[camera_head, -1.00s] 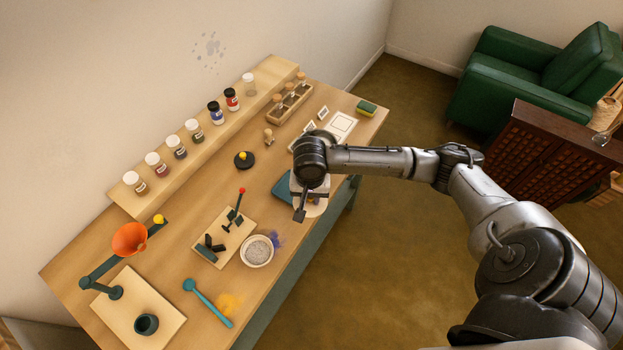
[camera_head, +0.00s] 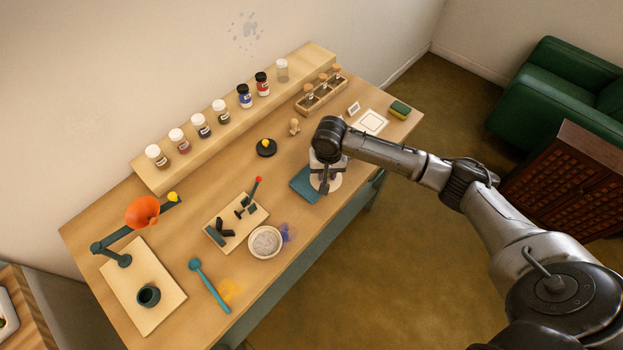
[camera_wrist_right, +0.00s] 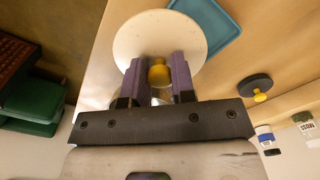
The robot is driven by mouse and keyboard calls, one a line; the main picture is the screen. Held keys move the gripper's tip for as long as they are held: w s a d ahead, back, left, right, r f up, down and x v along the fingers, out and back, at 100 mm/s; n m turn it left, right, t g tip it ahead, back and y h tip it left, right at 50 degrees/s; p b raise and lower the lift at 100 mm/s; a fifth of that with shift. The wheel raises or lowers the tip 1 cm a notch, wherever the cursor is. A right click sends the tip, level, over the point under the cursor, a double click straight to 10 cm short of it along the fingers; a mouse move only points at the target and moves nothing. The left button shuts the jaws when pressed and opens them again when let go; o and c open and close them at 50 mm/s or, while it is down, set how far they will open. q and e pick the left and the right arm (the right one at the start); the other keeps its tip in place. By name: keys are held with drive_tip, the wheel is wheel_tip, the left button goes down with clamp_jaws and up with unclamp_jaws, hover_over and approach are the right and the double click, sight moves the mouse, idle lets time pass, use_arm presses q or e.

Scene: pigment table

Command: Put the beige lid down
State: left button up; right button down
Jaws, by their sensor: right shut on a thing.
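The beige lid (camera_wrist_right: 150,38) is a round, pale disc with a yellow knob (camera_wrist_right: 159,72) in the right wrist view. My right gripper (camera_wrist_right: 158,74) has its two purple-grey fingers on either side of the knob and is shut on it. In the head view my right gripper (camera_head: 324,187) is over the near table edge, beside the teal square (camera_head: 303,190). The lid (camera_head: 335,184) shows partly there, under the gripper and wrist. I cannot tell whether the lid touches the table. My left gripper is not in view.
A black lid with a yellow knob (camera_head: 266,149) lies left of my gripper. A bowl of grey stuff (camera_head: 265,242) stands nearer the front. Several jars (camera_head: 244,97) line the back shelf. A rack of corked vials (camera_head: 320,94) and a white card (camera_head: 371,122) lie farther right.

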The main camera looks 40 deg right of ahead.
sight(312, 178)
drive_tip(key=w+f, duration=0.1)
drive_tip(key=w+a+f, duration=0.1)
drive_tip(key=w, duration=0.1)
drive_tip(key=w+f, duration=0.1)
drive_tip(key=shift+w+a+b, duration=0.3)
drive_tip(key=shift+w+b, duration=0.05)
drive_tip(key=shift+b, duration=0.05)
wheel_tip(312, 178, down, 4)
drive_tip(key=shift+r+b, duration=0.2)
drive_tip(key=shift+b, duration=0.1)
drive_tip(key=shift+f, duration=0.2)
drive_tip(key=shift+f, duration=0.1)
drive_tip(key=c, duration=0.9)
unclamp_jaws()
drive_tip(key=shift+c, duration=0.2)
